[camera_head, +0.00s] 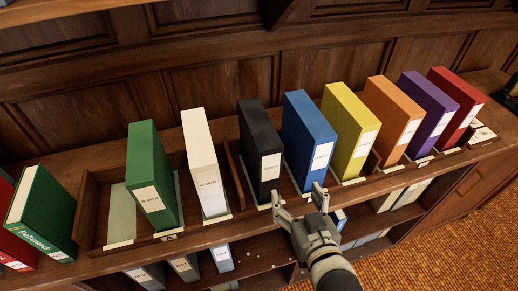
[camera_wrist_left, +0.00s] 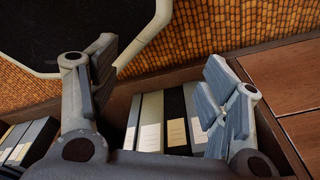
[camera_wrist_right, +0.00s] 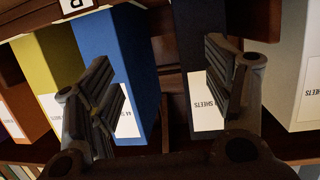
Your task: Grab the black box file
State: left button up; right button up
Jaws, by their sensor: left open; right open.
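The black box file (camera_head: 260,140) stands upright on the shelf top, between the white file and the blue file (camera_head: 309,135), its labelled spine facing me. My right gripper (camera_head: 298,197) is open and empty in front of the lower spines of the black and blue files. In the right wrist view, the black file (camera_wrist_right: 186,40) is partly hidden behind the right-hand finger of my right gripper (camera_wrist_right: 163,88), and the blue file (camera_wrist_right: 110,50) is behind the left-hand finger. A gap shows between them. My left gripper (camera_wrist_left: 160,78) is open and empty, seen only in the left wrist view.
Green (camera_head: 152,175), white (camera_head: 205,165), yellow (camera_head: 350,130), orange (camera_head: 394,115), purple (camera_head: 430,108) and red (camera_head: 458,100) files share the row. A wooden divider (camera_head: 236,175) stands left of the black file. More files (camera_wrist_left: 150,120) sit on lower shelves. Wood panelling closes the back.

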aim_at(272, 166)
jog(key=a+r, duration=0.1)
jog(key=r, duration=0.1)
jog(key=a+r+t+y, duration=0.1)
jog(key=r, duration=0.1)
jog(key=a+r+n+t+y, duration=0.1)
jog(key=a+r, duration=0.1)
jog(key=shift+w+r, duration=0.1)
jog(key=shift+t, duration=0.3)
jog(key=p+x, duration=0.1)
jog(key=x, duration=0.4)
jog(key=shift+a+r+p, duration=0.15)
jog(key=shift+r+p, duration=0.05)
jog(key=shift+p, duration=0.1)
pick_arm(q)
jog(key=r+p, duration=0.1)
jog(key=r, duration=0.1)
jog(key=r+p, duration=0.1)
jog(key=shift+s+a+r, duration=0.2)
jog(key=shift+a+r, duration=0.2)
pick_arm(e)
jog(key=x, duration=0.5)
jog(key=shift+w+a, duration=0.25)
jog(key=shift+c, duration=1.2)
grip_shut()
pick_arm(q)
jog(key=shift+a, duration=0.15)
pick_arm(e)
jog(key=shift+r, duration=0.2)
